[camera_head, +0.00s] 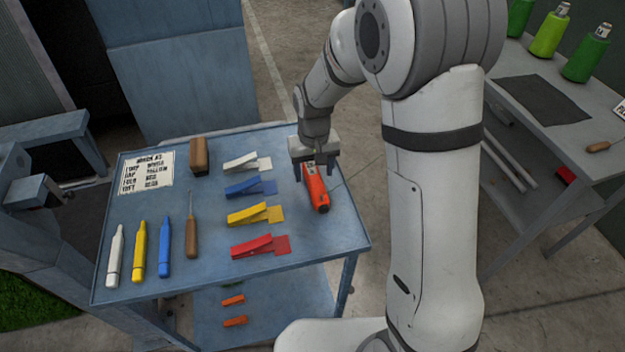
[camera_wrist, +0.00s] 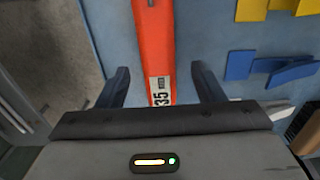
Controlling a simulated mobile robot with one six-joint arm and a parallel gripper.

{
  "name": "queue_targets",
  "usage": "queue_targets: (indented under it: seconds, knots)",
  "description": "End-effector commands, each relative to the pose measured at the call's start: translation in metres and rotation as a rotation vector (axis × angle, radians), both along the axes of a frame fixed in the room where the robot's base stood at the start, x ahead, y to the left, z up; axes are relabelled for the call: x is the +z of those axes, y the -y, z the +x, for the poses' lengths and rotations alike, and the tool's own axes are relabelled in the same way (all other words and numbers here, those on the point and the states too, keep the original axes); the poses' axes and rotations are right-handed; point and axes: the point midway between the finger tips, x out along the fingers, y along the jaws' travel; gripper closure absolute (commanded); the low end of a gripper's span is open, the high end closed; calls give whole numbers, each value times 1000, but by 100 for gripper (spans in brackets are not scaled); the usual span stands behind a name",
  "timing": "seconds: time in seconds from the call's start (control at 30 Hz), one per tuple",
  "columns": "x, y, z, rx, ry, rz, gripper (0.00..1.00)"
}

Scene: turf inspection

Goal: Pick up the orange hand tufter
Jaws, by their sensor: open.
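The orange hand tufter (camera_head: 316,190) lies on the right side of the blue table (camera_head: 335,232), near its right edge. My gripper (camera_head: 314,175) is above its far end, pointing down. In the wrist view the orange hand tufter (camera_wrist: 154,50) runs between the two dark fingers of my gripper (camera_wrist: 160,85). A white label reading "35" shows on its near end. The fingers stand open on either side, with gaps to the tufter. I cannot tell how high the fingertips are above the table.
White, blue, yellow and red clips (camera_head: 258,214) lie left of the tufter. Farther left are a wooden-handled awl (camera_head: 191,236), white, yellow and blue markers (camera_head: 164,246), a brown block (camera_head: 199,156) and a sign card (camera_head: 146,172). A side bench (camera_head: 560,128) with green bottles stands right.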

Motion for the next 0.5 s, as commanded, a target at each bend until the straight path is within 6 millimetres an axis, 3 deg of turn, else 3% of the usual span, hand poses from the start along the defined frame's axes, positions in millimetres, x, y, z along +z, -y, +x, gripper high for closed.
queue_targets:
  seconds: [0.2,0.5]
  knots:
    - [-29,2,0,0,-3,-1,38]
    - [-35,1,0,1,0,0,38]
